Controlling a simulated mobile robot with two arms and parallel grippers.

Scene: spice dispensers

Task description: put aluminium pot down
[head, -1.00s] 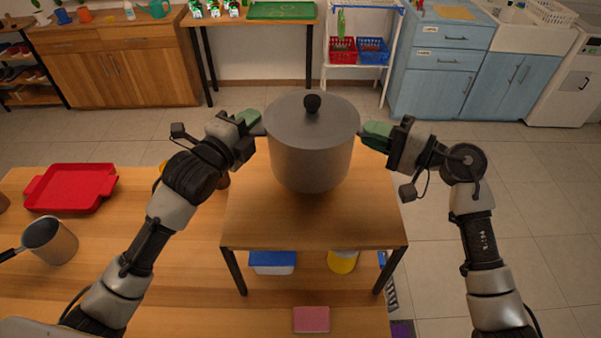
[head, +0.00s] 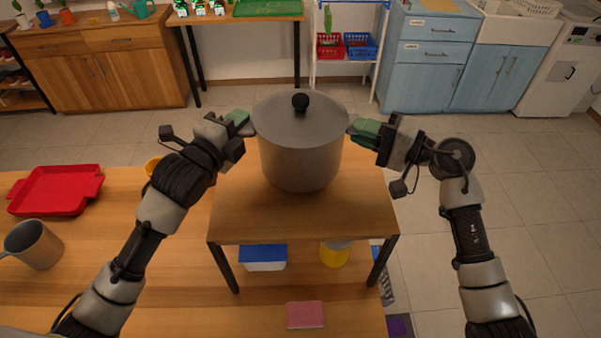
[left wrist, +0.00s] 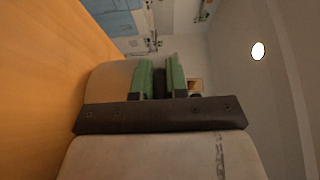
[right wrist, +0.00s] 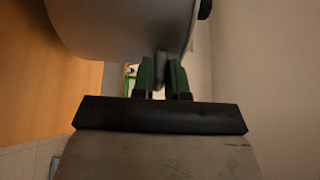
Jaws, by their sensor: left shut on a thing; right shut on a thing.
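The grey aluminium pot (head: 300,158), with a flat lid and a dark knob, is upright over the small raised wooden stand (head: 300,222). Its bottom shows close to the stand's top; I cannot tell whether it touches. My left gripper (head: 246,126) is shut on the pot's left side handle, and my right gripper (head: 354,129) is shut on the right one. In the left wrist view the green fingers (left wrist: 161,78) close around a dark handle. In the right wrist view the fingers (right wrist: 161,75) grip the handle beside the pot's wall (right wrist: 125,25).
A blue-lidded box (head: 264,258) and a yellow container (head: 335,254) are under the stand. A pink block (head: 305,314) lies in front. A red tray (head: 58,188) and a grey pan (head: 35,246) are on the table at left. Open floor lies right of the stand.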

